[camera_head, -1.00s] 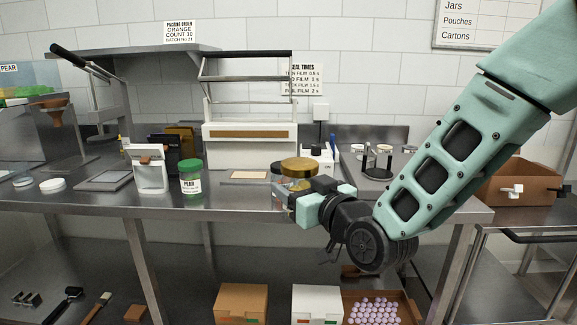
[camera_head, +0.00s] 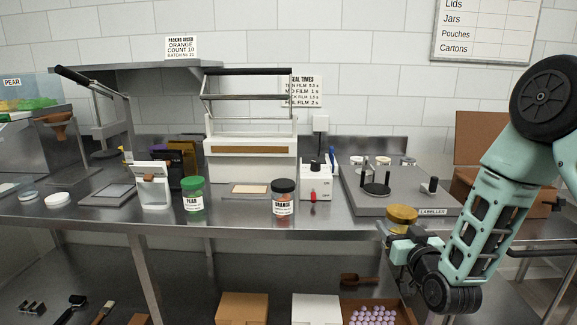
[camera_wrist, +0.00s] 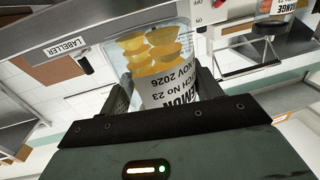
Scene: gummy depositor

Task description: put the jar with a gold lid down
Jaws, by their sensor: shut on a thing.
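The jar with a gold lid (camera_head: 402,215) is at the front right of the steel bench in the head view, held by my gripper (camera_head: 400,243). Its lid shows at the top; the body is mostly hidden by my gripper. In the wrist view the clear jar (camera_wrist: 150,55) holds yellow pieces and has a white label reading partly "LEMON" and "NOV 2026". It sits between my two fingers, which are shut on it. I cannot tell whether its base touches anything.
The labeller (camera_head: 400,190) stands behind the jar. An orange-labelled jar with a black lid (camera_head: 284,200) and a green-lidded pear jar (camera_head: 193,192) stand on the bench (camera_head: 330,218). Bare bench lies between the orange jar and my gripper. A cardboard box (camera_head: 480,140) is at the right.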

